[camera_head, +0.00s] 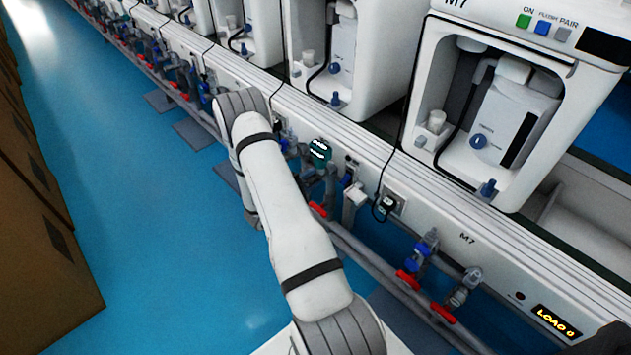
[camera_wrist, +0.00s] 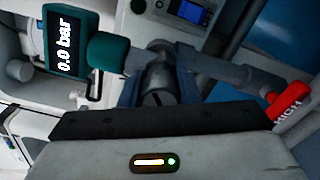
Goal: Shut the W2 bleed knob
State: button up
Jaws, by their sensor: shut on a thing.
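In the wrist view my gripper (camera_wrist: 156,82) is shut, with a blue-grey finger on either side of a grey round knob (camera_wrist: 155,98). The knob has a dark slot across its face and appears to be the bleed knob. No W2 label is readable. A teal gauge (camera_wrist: 108,52) beside it reads 0.0 bar. In the head view the same kind of teal gauge (camera_head: 319,151) stands on the pipework right of my arm. My arm hides the gripper and the knob there.
A red handle marked HIGH (camera_wrist: 290,105) lies right of the knob in the wrist view. Along the bench front run grey pipes with red handles (camera_head: 407,279) and blue valves (camera_head: 423,250). White M7 machine (camera_head: 590,85) stands above. Blue floor (camera_head: 150,200) is open at left, beside brown boxes (camera_head: 40,230).

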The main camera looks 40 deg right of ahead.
aim_at(305, 183)
jog(key=m+b, duration=0.5)
jog(key=shift+w+a+f, duration=0.1)
jog(key=shift+f, duration=0.1)
jog(key=shift+r+m+b, duration=0.15)
jog(key=shift+m+b, duration=0.85)
jog(key=shift+m, duration=0.2)
jog(key=shift+r, duration=0.1)
jog(key=o, duration=1)
jog(key=a, duration=0.2)
jog(key=a+b, duration=0.1)
jog(key=a, duration=0.2)
jog(key=a+b, duration=0.1)
jog(key=a, duration=0.2)
jog(key=shift+s, duration=0.25)
